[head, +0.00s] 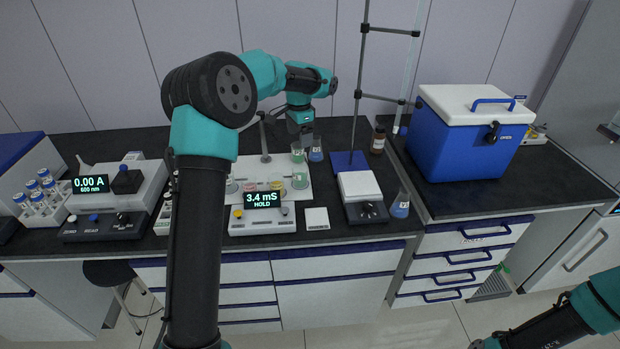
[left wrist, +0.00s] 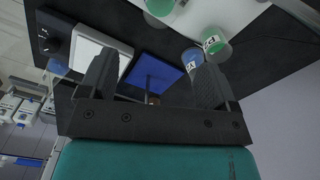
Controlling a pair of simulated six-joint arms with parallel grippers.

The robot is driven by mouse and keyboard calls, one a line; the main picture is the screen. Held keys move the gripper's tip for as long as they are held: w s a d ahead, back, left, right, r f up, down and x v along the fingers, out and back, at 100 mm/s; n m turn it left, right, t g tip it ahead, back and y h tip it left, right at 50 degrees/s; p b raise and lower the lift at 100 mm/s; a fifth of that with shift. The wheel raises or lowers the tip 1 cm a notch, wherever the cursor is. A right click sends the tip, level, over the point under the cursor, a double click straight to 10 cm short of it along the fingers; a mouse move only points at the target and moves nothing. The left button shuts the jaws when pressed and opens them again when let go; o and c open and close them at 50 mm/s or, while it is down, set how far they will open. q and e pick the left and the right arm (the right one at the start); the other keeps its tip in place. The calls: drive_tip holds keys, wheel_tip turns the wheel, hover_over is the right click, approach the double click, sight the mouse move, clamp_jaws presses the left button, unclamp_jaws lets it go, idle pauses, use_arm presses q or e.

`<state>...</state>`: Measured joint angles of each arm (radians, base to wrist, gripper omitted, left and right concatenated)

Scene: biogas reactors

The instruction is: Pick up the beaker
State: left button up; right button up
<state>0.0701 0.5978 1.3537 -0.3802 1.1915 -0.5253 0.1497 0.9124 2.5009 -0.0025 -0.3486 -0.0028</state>
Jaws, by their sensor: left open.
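Several small beakers stand on the bench below my left gripper (head: 302,132). One with green liquid (head: 298,154) and one with blue liquid (head: 316,154) are side by side at the back. Another green one (head: 300,181) stands nearer the front on a white mat (head: 268,164). Which one the task means cannot be told. My left gripper is open and empty, above the back pair. In the left wrist view, the labelled green beaker (left wrist: 214,40) and blue beaker (left wrist: 193,58) show beside the right-hand finger, not between the fingers. My right gripper is out of view.
A stand with a blue base (head: 348,162) and tall rod rises right of the beakers. A brown bottle (head: 378,140), a white-topped plate device (head: 360,190) and a blue flask (head: 400,205) stand nearby. A meter (head: 262,215) is in front. A blue cooler (head: 468,135) stands right.

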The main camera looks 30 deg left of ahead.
sight(300, 176)
use_arm(q)
wheel_tip(300, 176, down, 12)
drive_tip(key=shift+f, duration=0.15)
idle(0.6)
drive_tip(key=shift+s, duration=0.1)
drive_tip(key=shift+a+f, duration=0.1)
drive_tip(key=shift+f, duration=2.5)
drive_tip(key=shift+c, duration=0.2)
drive_tip(key=c, duration=1.1)
drive_tip(key=shift+o, duration=0.2)
drive_tip(key=shift+r, duration=0.15)
